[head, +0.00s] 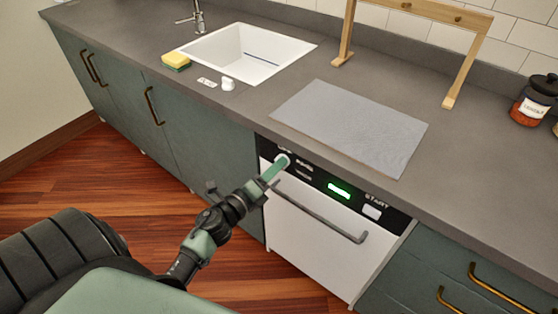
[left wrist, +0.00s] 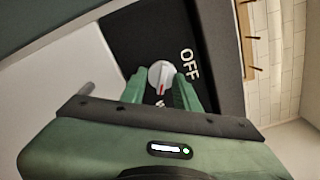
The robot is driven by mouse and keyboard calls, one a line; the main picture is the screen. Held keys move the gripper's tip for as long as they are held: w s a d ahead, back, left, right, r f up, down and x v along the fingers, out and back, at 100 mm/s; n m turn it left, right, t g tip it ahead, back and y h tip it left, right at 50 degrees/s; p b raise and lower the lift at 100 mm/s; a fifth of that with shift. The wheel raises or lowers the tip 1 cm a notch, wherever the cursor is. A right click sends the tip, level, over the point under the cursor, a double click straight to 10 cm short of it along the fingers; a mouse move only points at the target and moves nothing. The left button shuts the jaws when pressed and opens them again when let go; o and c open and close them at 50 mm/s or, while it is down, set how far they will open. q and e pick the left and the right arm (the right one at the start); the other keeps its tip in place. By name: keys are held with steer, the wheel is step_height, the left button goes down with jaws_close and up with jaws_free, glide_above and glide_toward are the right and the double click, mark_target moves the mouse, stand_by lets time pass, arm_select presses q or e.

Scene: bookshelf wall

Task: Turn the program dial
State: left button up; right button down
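The program dial (head: 283,160) is a round white knob at the left end of the dishwasher's black control panel (head: 318,176). In the left wrist view the dial (left wrist: 161,73) has a grey pointer bar and sits beside the printed word OFF. My left gripper (head: 274,170) points at the dial. In the left wrist view its two green fingers (left wrist: 160,88) are apart, one on each side of the dial. I cannot tell whether they touch it. My right gripper is not in view.
The dishwasher's white door (head: 310,235) has a grey bar handle (head: 320,212) below the panel. A green-lit display (head: 339,190) and a START button (head: 372,212) are to the right. The counter (head: 245,118) overhangs above, holding a grey mat (head: 350,125) and a sponge (head: 176,61).

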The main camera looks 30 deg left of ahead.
arm_select(q)
steer(key=shift+r, duration=0.15)
steer(key=shift+s+d, duration=0.1)
steer(key=c, duration=0.6)
jaws_close()
steer(key=shift+n+p, duration=4.9)
steer(key=shift+n, duration=6.9)
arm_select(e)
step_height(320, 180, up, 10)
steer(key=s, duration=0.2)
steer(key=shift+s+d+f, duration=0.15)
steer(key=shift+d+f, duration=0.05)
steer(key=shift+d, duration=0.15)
arm_select(q)
steer(key=shift+n, duration=0.3)
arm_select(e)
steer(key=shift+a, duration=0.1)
